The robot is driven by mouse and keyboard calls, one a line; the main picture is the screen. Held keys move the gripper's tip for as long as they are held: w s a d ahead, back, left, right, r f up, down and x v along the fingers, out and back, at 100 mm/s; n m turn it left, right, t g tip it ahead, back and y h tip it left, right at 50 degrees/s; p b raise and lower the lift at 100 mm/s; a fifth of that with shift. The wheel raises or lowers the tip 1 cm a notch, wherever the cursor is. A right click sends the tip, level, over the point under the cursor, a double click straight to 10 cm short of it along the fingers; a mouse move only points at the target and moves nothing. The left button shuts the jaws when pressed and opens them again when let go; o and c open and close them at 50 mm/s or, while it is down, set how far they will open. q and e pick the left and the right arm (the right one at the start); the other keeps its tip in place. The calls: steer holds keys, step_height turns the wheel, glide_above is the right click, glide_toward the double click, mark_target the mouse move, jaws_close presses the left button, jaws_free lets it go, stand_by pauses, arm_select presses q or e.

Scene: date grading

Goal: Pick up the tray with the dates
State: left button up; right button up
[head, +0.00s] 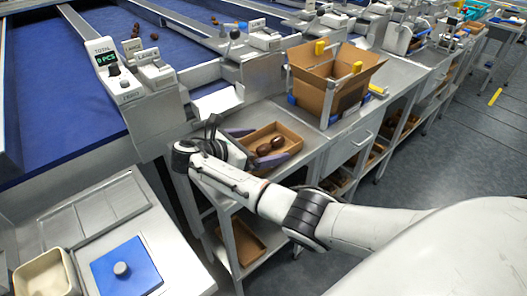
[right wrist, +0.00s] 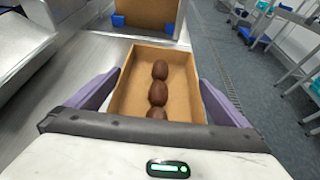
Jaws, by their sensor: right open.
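A small brown tray (head: 287,131) sits on the grey metal bench. It holds a few dark dates (head: 270,146). In the right wrist view the tray (right wrist: 184,84) lies straight ahead, with three dates (right wrist: 158,92) showing in a row; the nearest is partly hidden by my gripper's body. My right gripper (right wrist: 160,78) is open, with one purple finger outside each long side of the tray. It also shows in the head view (head: 259,147). I cannot tell whether the fingers touch the walls. My left gripper is not in view.
An open cardboard box (head: 325,85) stands on the bench beyond the tray. A blue sorting belt (head: 60,90) with a counter display (head: 106,58) is at the left. Another brown tray (head: 243,240) lies on the shelf below.

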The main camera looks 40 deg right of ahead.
steer(key=shift+d+f, duration=0.1)
steer(key=shift+d, duration=0.05)
steer(key=c, duration=0.7)
